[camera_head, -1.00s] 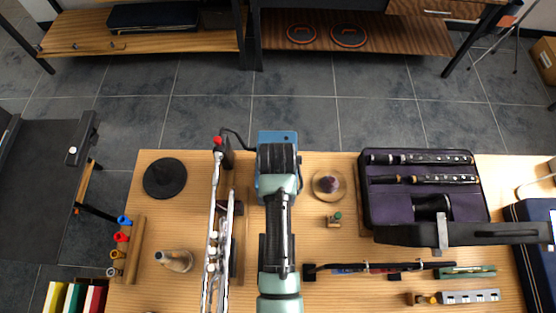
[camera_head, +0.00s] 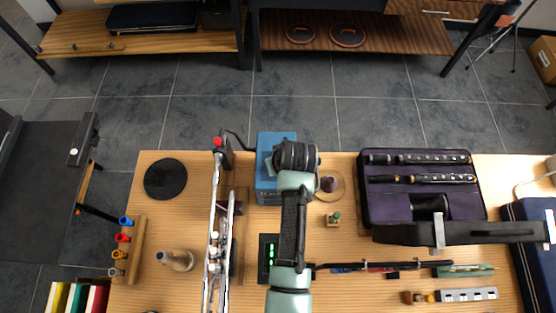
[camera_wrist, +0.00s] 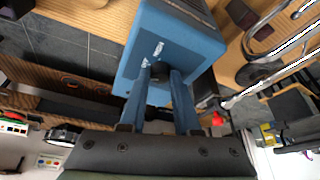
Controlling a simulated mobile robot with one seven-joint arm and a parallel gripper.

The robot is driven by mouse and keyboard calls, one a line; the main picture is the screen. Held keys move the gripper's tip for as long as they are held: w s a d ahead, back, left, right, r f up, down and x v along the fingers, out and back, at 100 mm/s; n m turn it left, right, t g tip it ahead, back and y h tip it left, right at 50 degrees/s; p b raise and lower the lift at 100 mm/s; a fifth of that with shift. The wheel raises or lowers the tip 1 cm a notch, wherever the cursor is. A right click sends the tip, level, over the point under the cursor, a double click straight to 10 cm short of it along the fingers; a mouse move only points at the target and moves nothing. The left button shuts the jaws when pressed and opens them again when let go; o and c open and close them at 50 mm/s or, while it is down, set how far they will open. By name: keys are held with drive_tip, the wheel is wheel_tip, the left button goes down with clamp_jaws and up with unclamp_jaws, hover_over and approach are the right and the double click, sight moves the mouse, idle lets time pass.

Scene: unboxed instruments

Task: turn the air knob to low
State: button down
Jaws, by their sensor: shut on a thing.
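A blue box (camera_head: 270,170) stands near the back edge of the table, partly hidden under my arm. In the wrist view the blue box (camera_wrist: 170,45) shows a face with small white markings. The air knob (camera_wrist: 159,72) is a small dark piece on that face, mostly hidden between my fingers. My gripper (camera_wrist: 161,78) is shut on the knob, one finger on each side. Its pointing direction cannot be read. In the head view my wrist covers the fingers and the knob.
A silver trumpet (camera_head: 215,240) lies just left of the box. A round wooden stand (camera_head: 334,187) is close on the right. A dark panel with green lights (camera_head: 268,255) lies in front. An open purple instrument case (camera_head: 420,200) is farther right.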

drive_tip(key=n, duration=0.2)
drive_tip(key=n+y, duration=0.1)
drive_tip(key=shift+w+d+n+g+b, duration=0.15)
drive_tip(key=shift+n+g+b, duration=0.15)
drive_tip(key=shift+n+b, duration=0.1)
drive_tip(key=shift+w+d+n+g+y+b, duration=0.1)
drive_tip(key=shift+n+g+y+b, duration=0.55)
drive_tip(key=shift+n, duration=1.25)
drive_tip(key=c, duration=0.6)
unclamp_jaws()
drive_tip(key=shift+r, duration=0.1)
drive_tip(key=b+v, duration=0.2)
drive_tip(key=v, duration=1.1)
